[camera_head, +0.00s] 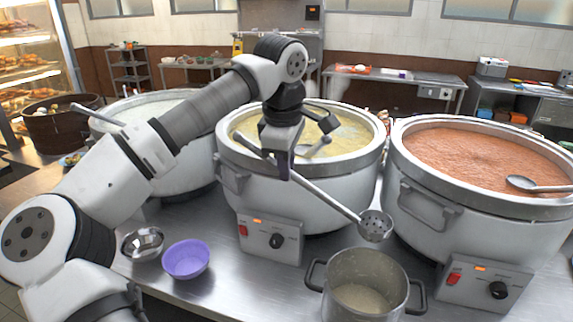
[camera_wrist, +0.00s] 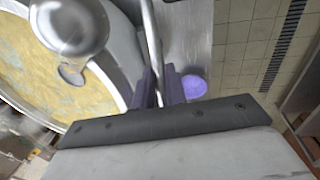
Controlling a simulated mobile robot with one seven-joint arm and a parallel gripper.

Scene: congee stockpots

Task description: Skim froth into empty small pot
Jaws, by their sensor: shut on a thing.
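My gripper (camera_head: 283,165) is shut on the handle of a metal skimmer (camera_head: 335,203), in front of the middle stockpot's upper part. The skimmer slants down to the right. Its perforated bowl (camera_head: 375,226) appears just above the far rim of the small pot (camera_head: 335,292). The small pot has two dark handles, and a pale layer shows inside it. The middle stockpot (camera_head: 228,185) holds yellowish congee with paler patches (camera_head: 345,135). In the wrist view the skimmer handle (camera_wrist: 151,40) runs between my dark fingers (camera_wrist: 159,88).
A purple bowl (camera_head: 186,259) and a steel bowl (camera_head: 142,244) stand at the counter's front left. The right stockpot (camera_head: 425,232) holds orange-red food and a ladle (camera_head: 535,184). Another ladle (camera_head: 313,148) rests in the middle stockpot. A third stockpot (camera_head: 180,185) stands left, partly behind my arm.

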